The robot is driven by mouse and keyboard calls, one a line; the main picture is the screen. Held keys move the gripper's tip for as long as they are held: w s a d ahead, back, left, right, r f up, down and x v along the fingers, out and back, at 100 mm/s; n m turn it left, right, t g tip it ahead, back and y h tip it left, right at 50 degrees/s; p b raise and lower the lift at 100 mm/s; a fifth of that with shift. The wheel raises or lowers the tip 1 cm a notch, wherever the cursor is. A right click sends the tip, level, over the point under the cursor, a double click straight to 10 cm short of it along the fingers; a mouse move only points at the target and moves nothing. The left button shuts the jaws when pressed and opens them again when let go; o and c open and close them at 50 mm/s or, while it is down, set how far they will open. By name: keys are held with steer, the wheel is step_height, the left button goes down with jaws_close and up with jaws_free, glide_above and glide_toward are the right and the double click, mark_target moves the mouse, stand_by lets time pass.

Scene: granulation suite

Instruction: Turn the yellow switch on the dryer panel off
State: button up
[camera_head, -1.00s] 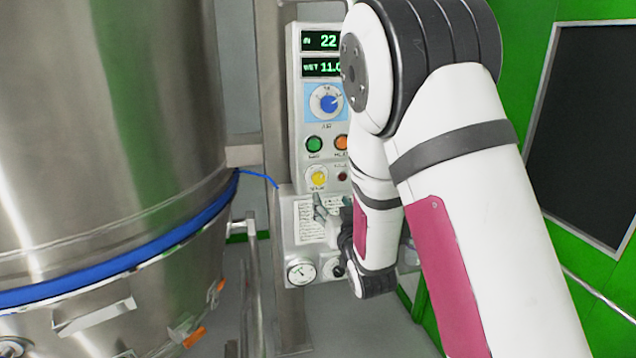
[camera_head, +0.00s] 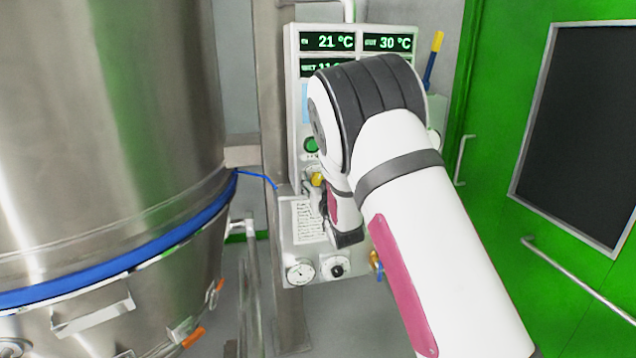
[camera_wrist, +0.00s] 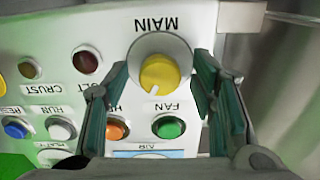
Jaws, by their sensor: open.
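The yellow switch (camera_wrist: 160,75) is a round knob labelled MAIN on the dryer panel (camera_wrist: 215,18). The wrist view shows it upside down, with a short white mark on the knob's lower edge as pictured. My gripper (camera_wrist: 160,68) is open, with one finger on each side of the switch. I cannot tell whether either finger touches it. In the head view a bit of the yellow switch (camera_head: 317,179) shows beside my gripper (camera_head: 312,187), and my arm covers much of the panel (camera_head: 294,120).
In the wrist view, the green FAN button (camera_wrist: 169,127) and orange button (camera_wrist: 116,130) lie close to the fingers. In the head view a steel vessel (camera_head: 110,120) stands left and a green door (camera_head: 590,270) right.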

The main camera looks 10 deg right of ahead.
steer(key=c, duration=1.1)
steer(key=shift+c, duration=0.2)
steer(key=shift+n, duration=0.4)
steer(key=n+b, duration=0.2)
steer(key=n, duration=0.3)
steer(key=n+b, duration=0.1)
steer(key=n, duration=0.5)
